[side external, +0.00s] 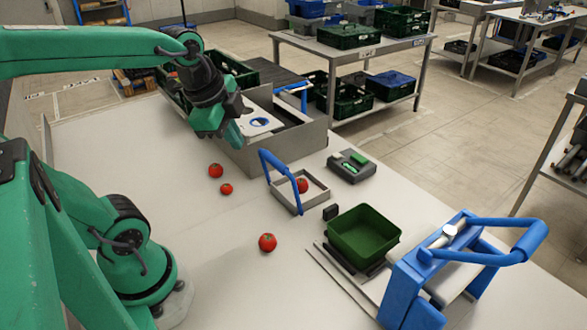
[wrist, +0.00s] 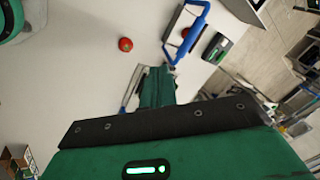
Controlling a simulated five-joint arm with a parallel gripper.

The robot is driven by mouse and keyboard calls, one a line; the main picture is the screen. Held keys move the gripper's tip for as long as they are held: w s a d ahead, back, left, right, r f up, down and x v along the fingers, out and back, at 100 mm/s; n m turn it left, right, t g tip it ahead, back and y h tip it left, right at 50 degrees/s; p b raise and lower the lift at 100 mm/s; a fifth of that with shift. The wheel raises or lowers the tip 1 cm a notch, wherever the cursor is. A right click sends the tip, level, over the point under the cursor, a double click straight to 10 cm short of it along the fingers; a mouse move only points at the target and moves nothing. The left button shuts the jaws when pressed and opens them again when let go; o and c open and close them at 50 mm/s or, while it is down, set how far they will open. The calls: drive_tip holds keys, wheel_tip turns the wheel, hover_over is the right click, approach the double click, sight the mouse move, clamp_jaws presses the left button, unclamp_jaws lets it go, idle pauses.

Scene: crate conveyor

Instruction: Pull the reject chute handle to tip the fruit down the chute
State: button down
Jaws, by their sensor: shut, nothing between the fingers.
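My gripper (side external: 236,134) is shut and empty, pointing down in front of the grey open box. It also shows in the wrist view (wrist: 157,88). A blue handle (side external: 277,166) rises from a small grey tray (side external: 286,198) that holds one red tomato (side external: 302,185). The handle is right of my gripper and apart from it in the side view; in the wrist view it lies beyond the fingertips (wrist: 188,25). I cannot tell which part is the chute.
Loose tomatoes lie on the white table (side external: 215,170), (side external: 226,188), (side external: 267,242). A grey-green device (side external: 352,165) stands right of the tray. A green crate (side external: 363,236) sits near a blue-handled frame (side external: 410,285). The table's middle front is clear.

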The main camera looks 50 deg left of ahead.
drive_tip(key=shift+w+a+f+m+g, duration=0.1)
drive_tip(key=shift+w+a+m+g, duration=0.15)
drive_tip(key=shift+a+m, duration=0.75)
drive_tip(key=shift+w+a+r+m+g, duration=0.1)
drive_tip(key=shift+w+a+m+g, duration=0.2)
drive_tip(key=shift+m, duration=1.3)
drive_tip(key=shift+w+a+f+m+g, duration=0.15)
drive_tip(key=shift+a+m, duration=0.55)
drive_tip(key=shift+m, duration=0.6)
drive_tip(key=w+f, duration=0.7)
drive_tip(key=f, duration=0.3)
drive_tip(key=shift+f, duration=0.15)
drive_tip(key=shift+w, duration=0.15)
